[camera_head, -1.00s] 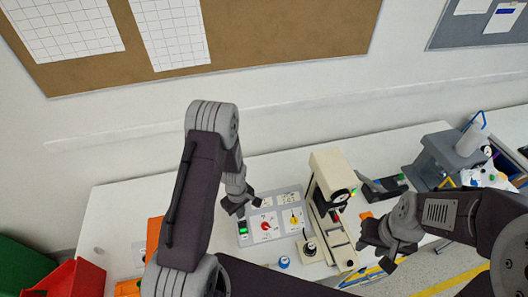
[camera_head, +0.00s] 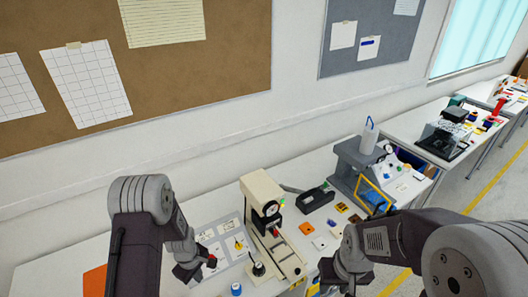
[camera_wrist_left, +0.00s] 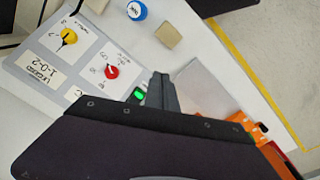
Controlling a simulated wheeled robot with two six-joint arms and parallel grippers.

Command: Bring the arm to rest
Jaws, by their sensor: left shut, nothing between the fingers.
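The grey switch panel (camera_head: 228,232) lies on the white table in the head view, left of the cream machine. Its yellow rotary knob (camera_head: 238,245) shows there. In the left wrist view the panel has a yellow knob (camera_wrist_left: 68,37), a red knob (camera_wrist_left: 112,71) and a lit green switch (camera_wrist_left: 138,95). My left gripper (camera_head: 190,270) is at the panel's left side and hides part of it. In the wrist view its fingers (camera_wrist_left: 162,88) are shut and empty, beside the green switch; contact cannot be told. My right gripper (camera_head: 335,277) is over the table's front edge; its jaw opening is unclear.
The cream machine (camera_head: 262,200) stands right of the panel. A blue-capped knob (camera_head: 236,289) lies in front. A grey press (camera_head: 360,165) and a black tool (camera_head: 315,198) are further right. An orange item (camera_head: 95,282) is at the left. More tables stand at the right.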

